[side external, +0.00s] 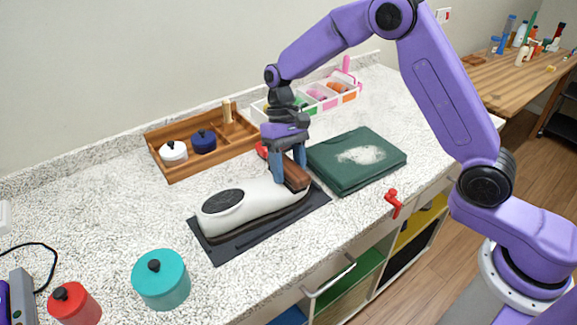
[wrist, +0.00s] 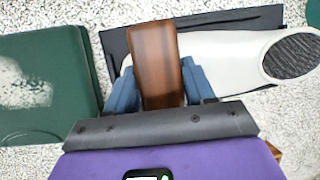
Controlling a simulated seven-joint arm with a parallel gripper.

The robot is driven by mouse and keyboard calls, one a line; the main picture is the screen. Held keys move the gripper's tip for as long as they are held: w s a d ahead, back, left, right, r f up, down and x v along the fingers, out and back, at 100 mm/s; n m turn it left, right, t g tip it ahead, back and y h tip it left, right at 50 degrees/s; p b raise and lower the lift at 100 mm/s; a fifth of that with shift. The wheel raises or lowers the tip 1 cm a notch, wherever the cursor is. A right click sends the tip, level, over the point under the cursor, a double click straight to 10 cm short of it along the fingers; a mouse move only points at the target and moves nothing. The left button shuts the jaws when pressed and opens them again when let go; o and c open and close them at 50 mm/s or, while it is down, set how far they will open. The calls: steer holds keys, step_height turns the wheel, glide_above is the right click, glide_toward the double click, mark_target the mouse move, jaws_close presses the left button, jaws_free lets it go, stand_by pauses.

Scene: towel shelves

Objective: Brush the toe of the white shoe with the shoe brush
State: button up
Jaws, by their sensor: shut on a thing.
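The white shoe (side external: 244,203) lies on a dark mat (side external: 228,248) on the counter, with its dark oval opening at the left and its other end at the right. My gripper (side external: 280,172) is above the right end of the shoe, shut on the brown wooden shoe brush (side external: 296,174). In the wrist view the brush (wrist: 157,62) sits between the blue fingers (wrist: 163,88), over the end of the white shoe (wrist: 222,58) away from its opening. The brush's underside is hidden, so I cannot tell whether it touches the shoe.
A folded green towel (side external: 335,179) with a white patch lies right of the shoe. A wooden tray (side external: 178,170) with two lidded pots is behind. A teal pot (side external: 162,284) and a red pot (side external: 76,305) stand front left. A red clamp-like thing (side external: 393,203) is at the front edge.

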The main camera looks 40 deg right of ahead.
steer(key=shift+s+d+f, duration=0.1)
steer(key=shift+d+f, duration=0.05)
steer(key=shift+d, duration=0.6)
steer(key=shift+s+d+f, duration=0.1)
steer(key=shift+d, duration=0.6)
steer(key=shift+a, duration=0.15)
steer(key=shift+w+a+r, duration=0.1)
steer(key=shift+a, duration=0.5)
steer(key=shift+w+a+r, duration=0.1)
steer(key=shift+a, duration=0.45)
steer(key=shift+a, duration=0.2)
steer(key=shift+s+a, duration=0.1)
steer(key=shift+a, duration=0.65)
steer(key=shift+d, duration=0.1)
steer(key=shift+s+d, duration=0.15)
steer(key=shift+d, duration=0.15)
